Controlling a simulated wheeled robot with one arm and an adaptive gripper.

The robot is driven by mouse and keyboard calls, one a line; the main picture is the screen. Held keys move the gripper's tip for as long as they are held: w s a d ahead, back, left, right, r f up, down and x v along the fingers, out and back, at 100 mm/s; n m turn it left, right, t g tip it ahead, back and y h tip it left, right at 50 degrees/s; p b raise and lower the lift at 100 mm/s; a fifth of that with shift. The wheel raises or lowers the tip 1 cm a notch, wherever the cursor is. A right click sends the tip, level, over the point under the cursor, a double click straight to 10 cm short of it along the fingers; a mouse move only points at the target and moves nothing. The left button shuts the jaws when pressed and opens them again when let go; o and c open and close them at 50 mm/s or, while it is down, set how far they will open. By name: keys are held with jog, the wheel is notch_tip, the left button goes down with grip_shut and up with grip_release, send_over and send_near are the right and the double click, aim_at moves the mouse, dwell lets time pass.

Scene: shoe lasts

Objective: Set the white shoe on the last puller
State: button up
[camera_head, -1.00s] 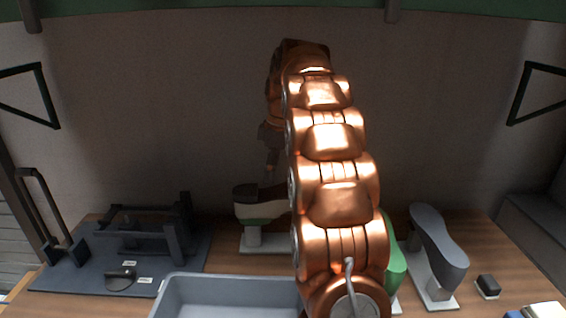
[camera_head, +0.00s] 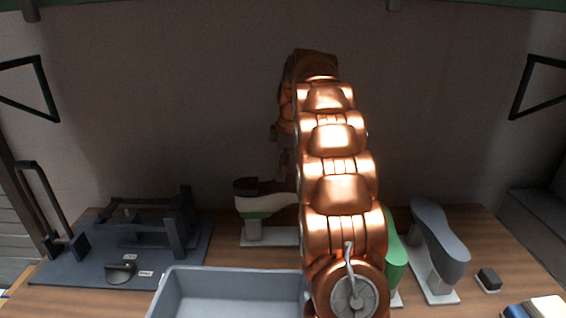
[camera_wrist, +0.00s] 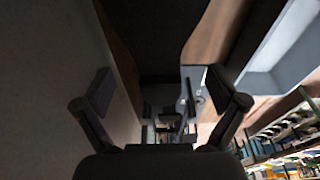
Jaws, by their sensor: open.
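The white shoe (camera_head: 276,203) sits on a grey stand at the back middle of the table, with a dark brown top at its left and green beneath. Its right end is hidden behind my arm. The last puller (camera_head: 152,226), a black frame, stands on a dark board at the left. My gripper (camera_head: 279,150) hangs above the white shoe, apart from it, and is small and dark in the head view. In the wrist view my gripper (camera_wrist: 160,103) has its two fingers spread wide, with nothing held between them.
A grey bin (camera_head: 235,290) stands at the front middle. A green shoe (camera_head: 394,255), partly behind my arm, and a grey shoe (camera_head: 440,237) stand to the right. A small black block (camera_head: 488,279) lies beyond them. A dark knob (camera_head: 121,272) sits on the board's front.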

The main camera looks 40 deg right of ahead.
aim_at(274, 186)
jog(key=shift+w+a+f+b, duration=0.2)
jog(key=shift+f+b, duration=0.5)
jog(key=shift+f, duration=0.65)
jog(key=shift+w+a+f+b, duration=0.1)
jog(key=shift+a+f+b, duration=0.15)
jog(key=shift+f+b, duration=0.75)
jog(key=shift+w+a+f+b, duration=0.2)
jog(key=shift+f+b, duration=0.15)
jog(key=shift+f, duration=1.35)
jog(key=c, duration=1.7)
jog(key=shift+c, duration=0.2)
jog(key=shift+r, duration=0.1)
jog(key=shift+r+p, duration=0.55)
jog(key=shift+r, duration=1.35)
jog(key=shift+r+p, duration=1.5)
jog(key=shift+r, duration=2.3)
jog(key=shift+g+p, duration=0.6)
jog(key=shift+p, duration=0.9)
